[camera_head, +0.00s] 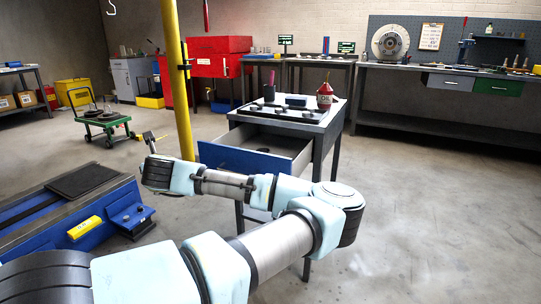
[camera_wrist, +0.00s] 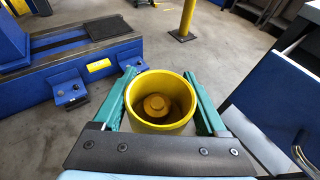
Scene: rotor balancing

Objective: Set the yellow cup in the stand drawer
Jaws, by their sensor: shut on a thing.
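The yellow cup (camera_wrist: 160,116) is between the two green fingers of my gripper (camera_wrist: 160,100) in the wrist view. My gripper is shut on it, and its open mouth faces the camera. A round yellow shape shows inside the cup. The stand drawer (camera_head: 246,159) is pulled open under the stand's top (camera_head: 322,117) in the head view. Its front is blue, and a dark round patch lies on its floor. The blue drawer front also shows at the right in the wrist view (camera_wrist: 272,98), apart from the cup. I cannot make out the cup in the head view.
A red-and-white can (camera_head: 325,96) and dark items stand on the stand's top. A yellow post (camera_head: 180,90) rises behind my wrist. A blue machine bed (camera_head: 118,208) is at the left. The floor right of the stand is clear.

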